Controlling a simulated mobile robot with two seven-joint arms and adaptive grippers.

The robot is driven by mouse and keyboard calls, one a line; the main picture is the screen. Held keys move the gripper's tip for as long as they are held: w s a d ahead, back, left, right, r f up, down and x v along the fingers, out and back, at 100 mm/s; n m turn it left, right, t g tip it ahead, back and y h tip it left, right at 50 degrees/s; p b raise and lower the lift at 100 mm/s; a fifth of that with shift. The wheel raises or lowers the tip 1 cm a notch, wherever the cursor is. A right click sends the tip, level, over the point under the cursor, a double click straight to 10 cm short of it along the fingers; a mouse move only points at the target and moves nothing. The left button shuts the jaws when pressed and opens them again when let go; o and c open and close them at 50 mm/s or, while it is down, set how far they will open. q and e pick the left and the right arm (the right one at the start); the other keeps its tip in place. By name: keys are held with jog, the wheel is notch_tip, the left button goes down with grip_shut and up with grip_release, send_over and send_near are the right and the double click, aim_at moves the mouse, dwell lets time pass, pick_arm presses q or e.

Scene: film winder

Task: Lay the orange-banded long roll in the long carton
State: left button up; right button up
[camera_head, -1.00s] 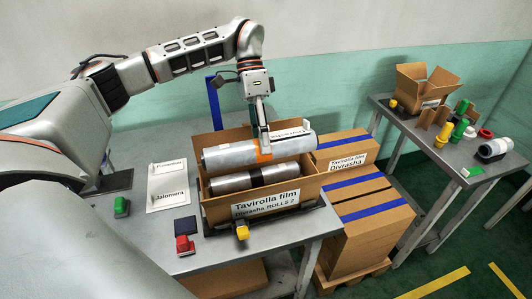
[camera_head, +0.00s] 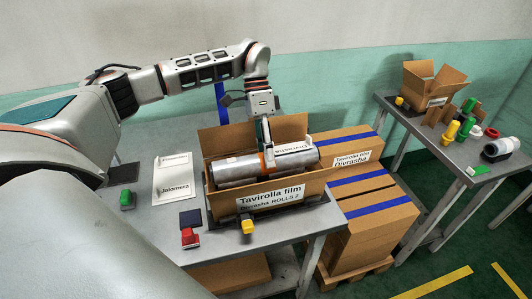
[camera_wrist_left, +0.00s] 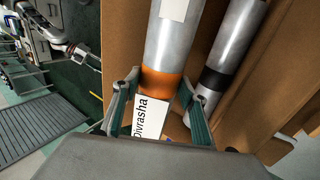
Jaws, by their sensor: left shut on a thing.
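The orange-banded long roll (camera_head: 236,170) is silver, with an orange band and a white label. It lies level lengthwise inside the open long carton (camera_head: 225,207), its upper side showing above the front wall. I cannot tell if it touches the bottom. My left gripper (camera_head: 266,153) is shut on it at the orange band, from above. In the left wrist view the fingers (camera_wrist_left: 152,108) straddle the band (camera_wrist_left: 160,83). A black-banded roll (camera_wrist_left: 228,50) lies beside it there; in the head view it is hidden. My right gripper is not in view.
Taped cartons (camera_head: 365,225) stand close to the table's right edge. A second table (camera_head: 445,180) stands at the right.

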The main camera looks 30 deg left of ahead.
pick_arm(q)
jog(key=shift+f, duration=3.9)
jog(key=shift+f, duration=0.7)
